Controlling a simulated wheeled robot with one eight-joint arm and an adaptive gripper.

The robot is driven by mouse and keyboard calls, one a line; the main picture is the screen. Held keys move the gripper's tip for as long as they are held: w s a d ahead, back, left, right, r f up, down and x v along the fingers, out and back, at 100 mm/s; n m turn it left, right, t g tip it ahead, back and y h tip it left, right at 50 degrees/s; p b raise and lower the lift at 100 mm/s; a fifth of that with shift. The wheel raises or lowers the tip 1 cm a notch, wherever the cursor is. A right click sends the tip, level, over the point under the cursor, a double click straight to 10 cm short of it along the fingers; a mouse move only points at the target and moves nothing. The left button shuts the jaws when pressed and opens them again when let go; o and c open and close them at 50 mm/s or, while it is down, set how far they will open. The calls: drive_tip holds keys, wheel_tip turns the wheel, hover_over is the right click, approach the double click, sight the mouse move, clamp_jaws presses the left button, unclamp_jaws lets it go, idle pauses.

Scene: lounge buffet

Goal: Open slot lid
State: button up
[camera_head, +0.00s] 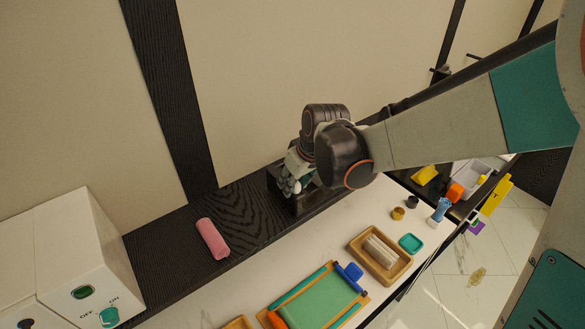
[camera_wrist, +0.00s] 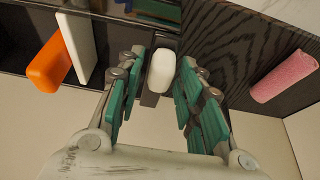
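In the wrist view a white rounded knob-like piece (camera_wrist: 162,71) sits between the teal-padded fingertips of my gripper (camera_wrist: 160,68). A dark grey part lies at its far end; I cannot tell whether this is the slot lid. The fingers flank the white piece closely, but whether they press on it is unclear. In the head view my gripper (camera_head: 291,184) points down at a dark box (camera_head: 300,207) on the black wood-grain shelf. My arm hides part of the box, and the lid cannot be made out there.
A pink roll (camera_head: 212,239) lies on the shelf to the left, also in the wrist view (camera_wrist: 285,76). The wrist view shows an orange block (camera_wrist: 47,66) and a white slab (camera_wrist: 77,46). A white switch box (camera_head: 85,262), wooden tray (camera_head: 360,240) and green board (camera_head: 312,298) stand nearer.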

clamp_jaws()
drive_tip(key=shift+w+r, duration=0.1)
drive_tip(key=shift+r, duration=0.05)
drive_tip(key=shift+w+a+r+g+h+p, duration=0.15)
drive_tip(key=shift+r+g+h+p, duration=0.1)
drive_tip(key=shift+r+g, duration=0.15)
drive_tip(key=shift+w+a+r+g+h+p, duration=0.1)
drive_tip(key=shift+r+g+h, duration=0.15)
drive_tip(key=shift+r+g, duration=0.1)
drive_tip(key=r+g+h, duration=0.1)
drive_tip(key=w+a+r+g, duration=0.1)
drive_tip(key=shift+w+r+g+h, duration=0.25)
drive_tip(key=shift+w+r+h, duration=0.05)
drive_tip(key=shift+r+h, duration=0.1)
drive_tip(key=shift+w+a+r+g+h, duration=0.35)
drive_tip(key=shift+w+r+g+h, duration=0.1)
drive_tip(key=shift+w+r+g, duration=0.15)
drive_tip(key=shift+w+a+r+g+h, duration=0.35)
drive_tip(key=shift+w+r+g+h, duration=0.15)
drive_tip(key=shift+g, duration=0.2)
